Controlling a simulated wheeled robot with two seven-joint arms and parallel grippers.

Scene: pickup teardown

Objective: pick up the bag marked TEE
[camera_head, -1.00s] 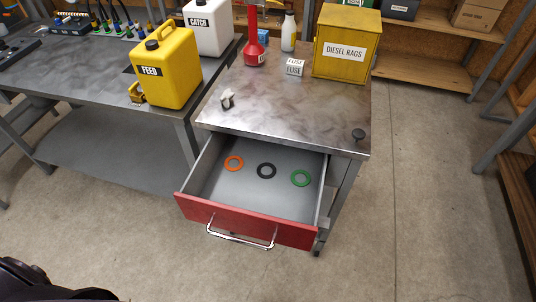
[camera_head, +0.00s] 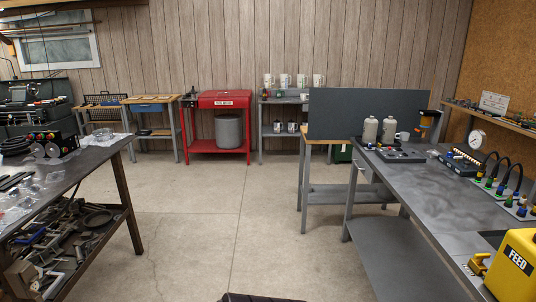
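No marking TEE can be read anywhere in view. Several clear, shiny items that look like plastic bags (camera_head: 28,190) lie on the dark workbench (camera_head: 75,172) at the left. More clear bag-like wrapping (camera_head: 106,140) lies near that bench's far right corner. They are too small to tell any writing on them. Neither of my grippers is in view.
Open concrete floor (camera_head: 190,235) runs up the middle. The left bench has a lower shelf crowded with metal parts (camera_head: 70,235). A red parts-wash station (camera_head: 222,101) stands at the back.

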